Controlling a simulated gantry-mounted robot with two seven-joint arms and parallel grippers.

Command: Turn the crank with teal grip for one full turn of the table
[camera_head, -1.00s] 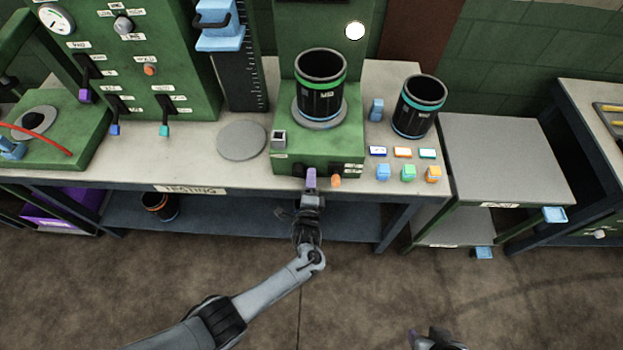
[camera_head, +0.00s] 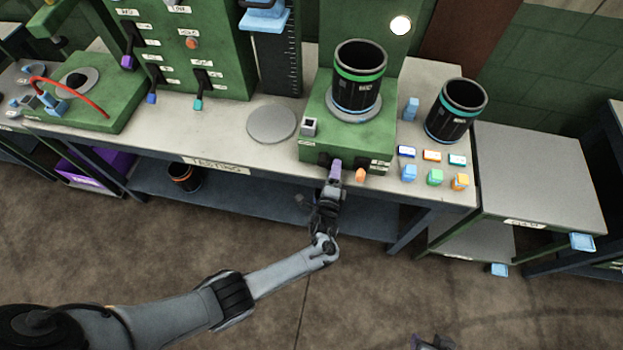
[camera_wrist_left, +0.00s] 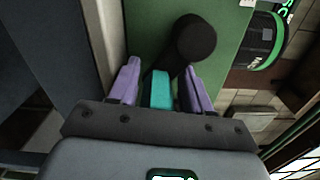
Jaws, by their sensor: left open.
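A green machine (camera_head: 345,142) stands on the bench with a round turntable (camera_head: 368,111) on top, which bears a black sleeve with a green band (camera_head: 358,88). In the left wrist view, the crank's black arm and hub (camera_wrist_left: 192,42) show against the green front face. Its teal grip (camera_wrist_left: 160,89) lies between the purple fingers of my left gripper (camera_wrist_left: 160,82), with a gap visible toward the right finger. The left gripper is open around the grip. In the head view the left gripper (camera_head: 336,172) hides the teal grip. My right gripper (camera_head: 432,343) barely shows at the bottom edge.
An orange knob (camera_head: 360,175) sits just right of the left gripper. A lower shelf (camera_head: 270,200) runs under the bench (camera_head: 130,155).

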